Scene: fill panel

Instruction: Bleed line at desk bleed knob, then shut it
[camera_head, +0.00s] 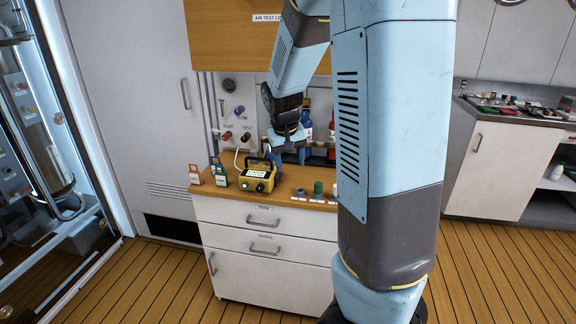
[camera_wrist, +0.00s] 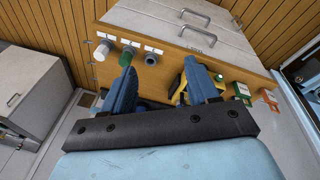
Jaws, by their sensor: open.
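On the wall panel behind the desk (camera_head: 265,211), a red knob (camera_head: 227,136) and a black knob (camera_head: 246,137) stand out under small labels. I cannot read which is the bleed knob. A round dark gauge or fitting (camera_head: 229,86) sits above them. My gripper (camera_head: 285,152) hangs above the desk's back half, right of the two knobs and apart from them. In the wrist view my gripper (camera_wrist: 161,75) points down at the desk top with its two blue fingers spread and nothing between them. The wall knobs are not seen in the wrist view.
A yellow device (camera_head: 257,178) with a handle and a white hose stands on the desk. Green and orange cards (camera_head: 219,175) stand left of it. Grey, green (camera_head: 318,188) and white caps line the front edge. Bottles (camera_head: 307,125) stand behind my gripper. A wooden cabinet (camera_head: 225,35) overhangs the panel.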

